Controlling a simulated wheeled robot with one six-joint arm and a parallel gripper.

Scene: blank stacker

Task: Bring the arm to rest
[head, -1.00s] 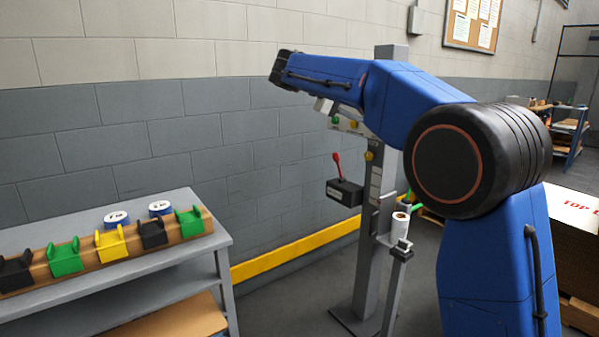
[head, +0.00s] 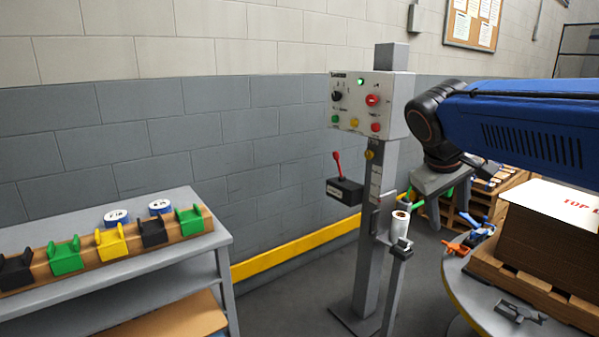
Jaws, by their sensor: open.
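My blue arm (head: 530,125) reaches in from the right edge in the head view, with its black wrist joint (head: 437,118) just right of the control post. Below the joint hangs my grey gripper (head: 449,216), pointing down. Its two fingers are apart and nothing shows between them. It appears in front of the pallets in the background and clear of the post. Part of the arm lies outside the picture on the right.
A control panel (head: 368,104) with buttons and a lit green lamp tops the grey post (head: 370,255). A red-handled lever box (head: 345,190) is on it. A shelf bench (head: 205,253) with coloured holders stands left. A round table (head: 470,297) bears a cardboard stack (head: 545,243).

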